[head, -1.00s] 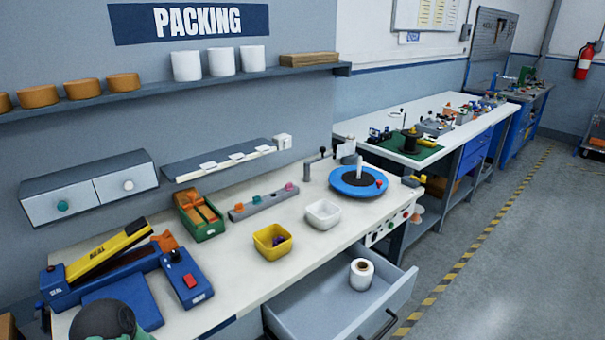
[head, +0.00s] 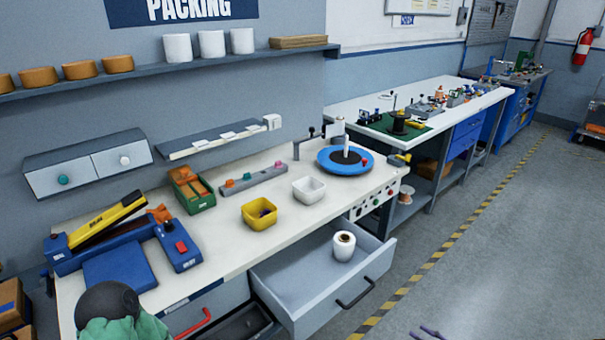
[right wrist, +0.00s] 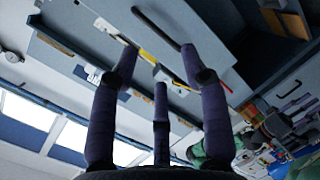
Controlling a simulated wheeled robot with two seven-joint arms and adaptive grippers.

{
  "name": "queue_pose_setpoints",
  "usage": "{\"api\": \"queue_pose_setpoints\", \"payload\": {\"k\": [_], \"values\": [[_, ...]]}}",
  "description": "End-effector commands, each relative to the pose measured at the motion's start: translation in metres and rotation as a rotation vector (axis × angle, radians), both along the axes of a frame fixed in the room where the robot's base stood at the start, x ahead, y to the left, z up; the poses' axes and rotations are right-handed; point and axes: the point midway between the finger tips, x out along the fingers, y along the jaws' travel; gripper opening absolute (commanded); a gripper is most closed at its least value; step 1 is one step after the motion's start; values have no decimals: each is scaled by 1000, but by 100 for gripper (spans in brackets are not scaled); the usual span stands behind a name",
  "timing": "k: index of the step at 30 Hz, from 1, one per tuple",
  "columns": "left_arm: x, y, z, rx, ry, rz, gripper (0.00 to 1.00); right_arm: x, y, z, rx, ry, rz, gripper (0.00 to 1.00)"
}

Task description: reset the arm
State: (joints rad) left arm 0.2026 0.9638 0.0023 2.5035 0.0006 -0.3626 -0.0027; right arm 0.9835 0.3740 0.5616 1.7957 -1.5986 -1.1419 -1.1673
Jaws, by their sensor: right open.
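No part is marked as the arm, so I cannot tell which one the task means. In the head view a small grey post with a dark-knobbed lever (head: 310,143) stands behind the blue turntable (head: 344,161). The sealer's yellow arm (head: 105,219) is raised at a slant above its blue base. My left gripper is out of view.
An open drawer (head: 290,292) holding a white roll (head: 343,246) juts from the bench front. A yellow bin (head: 259,213) and white bin (head: 308,189) stand on top. A dark round shape over green (head: 108,308) is at lower left.

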Motion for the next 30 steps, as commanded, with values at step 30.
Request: {"api": "queue_pose_setpoints", "payload": {"k": [30], "values": [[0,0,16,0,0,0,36,-137,268,-148,929,1597,-1293,46]]}}
